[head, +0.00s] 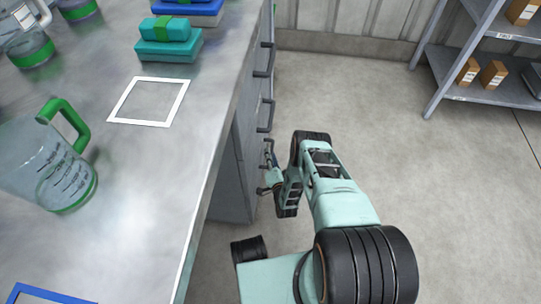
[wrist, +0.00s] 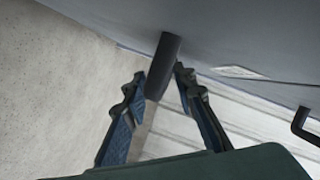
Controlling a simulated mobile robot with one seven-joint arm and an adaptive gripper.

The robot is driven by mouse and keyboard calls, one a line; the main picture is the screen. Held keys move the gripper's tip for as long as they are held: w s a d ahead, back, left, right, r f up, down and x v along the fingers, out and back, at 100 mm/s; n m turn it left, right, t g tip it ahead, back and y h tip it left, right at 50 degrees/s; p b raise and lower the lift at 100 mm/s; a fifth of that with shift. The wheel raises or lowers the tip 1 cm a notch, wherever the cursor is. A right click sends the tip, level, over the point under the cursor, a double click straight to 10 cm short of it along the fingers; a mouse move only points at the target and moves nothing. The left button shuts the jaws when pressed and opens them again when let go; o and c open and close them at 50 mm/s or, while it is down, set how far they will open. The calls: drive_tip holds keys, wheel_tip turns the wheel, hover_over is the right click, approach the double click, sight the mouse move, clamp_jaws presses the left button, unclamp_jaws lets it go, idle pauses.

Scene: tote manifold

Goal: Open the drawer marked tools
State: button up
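The grey drawer unit under the metal bench (head: 245,140) has its drawer fronts facing right, seen nearly edge-on in the head view. Dark bar handles (head: 266,115) stick out from the fronts. No drawer marking can be read. In the wrist view my gripper (wrist: 161,76) is open, with one finger on each side of a dark handle (wrist: 168,50). The left fingertip is close to the handle; I cannot tell whether it touches. A pale label (wrist: 240,72) on the grey front is unreadable.
Another dark handle (wrist: 305,125) is at the right of the wrist view. The bench top holds a clear jug (head: 45,165) and teal boxes (head: 168,40). A grey shelf rack (head: 480,95) stands at the back right. The floor (head: 440,190) right of my arm is clear.

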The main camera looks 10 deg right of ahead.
clamp_jaws()
drive_tip(key=shift+d, duration=0.15)
